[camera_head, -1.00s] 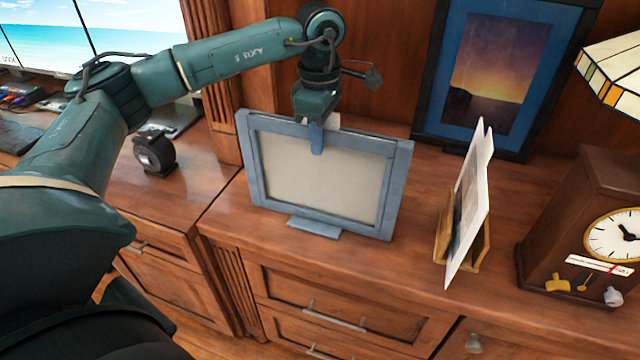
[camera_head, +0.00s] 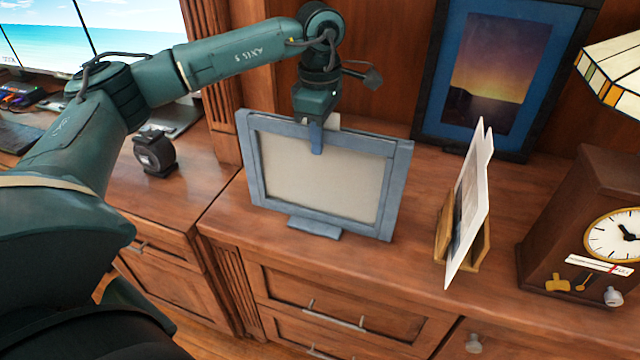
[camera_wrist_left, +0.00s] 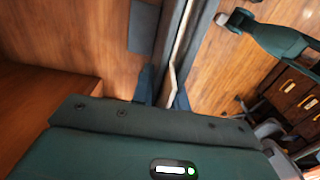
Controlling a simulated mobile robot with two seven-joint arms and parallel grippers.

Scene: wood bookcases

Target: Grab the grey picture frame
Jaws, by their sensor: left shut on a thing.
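The grey picture frame (camera_head: 325,221) stands upright on the wooden cabinet top in the head view, with a blue-grey border, a pale blank panel and a small foot at its base. My left gripper (camera_head: 317,140) comes down from above and is shut on the middle of its top edge, one finger showing in front. In the left wrist view the frame's edge (camera_wrist_left: 186,45) runs between the two fingers of my left gripper (camera_wrist_left: 163,88). The far finger is mostly hidden behind the frame in the head view.
A white photo on a wooden stand (camera_head: 470,205) and a clock (camera_head: 575,235) stand to the right. A dark-framed sunset picture (camera_head: 505,75) leans at the back. A small black round object (camera_head: 155,153) lies left. Cabinet top between frame and photo stand is clear.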

